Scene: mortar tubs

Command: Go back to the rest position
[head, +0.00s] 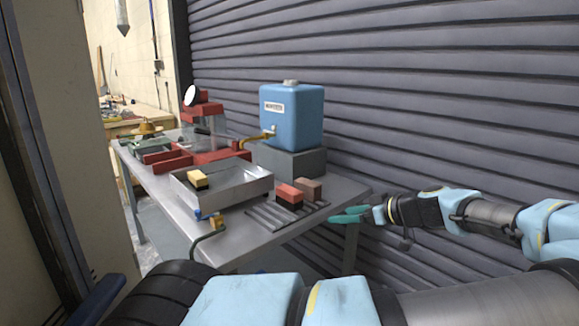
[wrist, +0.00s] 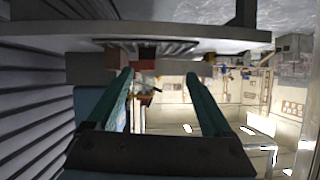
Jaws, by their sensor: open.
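My gripper (head: 350,214) is at the right of the table in the head view, held out beside the table's near right corner. It has teal fingers. In the wrist view the two fingers (wrist: 160,76) stand well apart with nothing gripped between them. The wrist picture appears upside down, with the table edge (wrist: 190,35) across the top, beyond the fingertips.
The metal table (head: 250,233) holds a metal tray (head: 235,193) with a yellow-and-black block, a dark rack (head: 270,218) with red and brown blocks (head: 290,194), a blue tank (head: 292,118) and red equipment. A ribbed shutter (head: 420,90) stands behind my arm.

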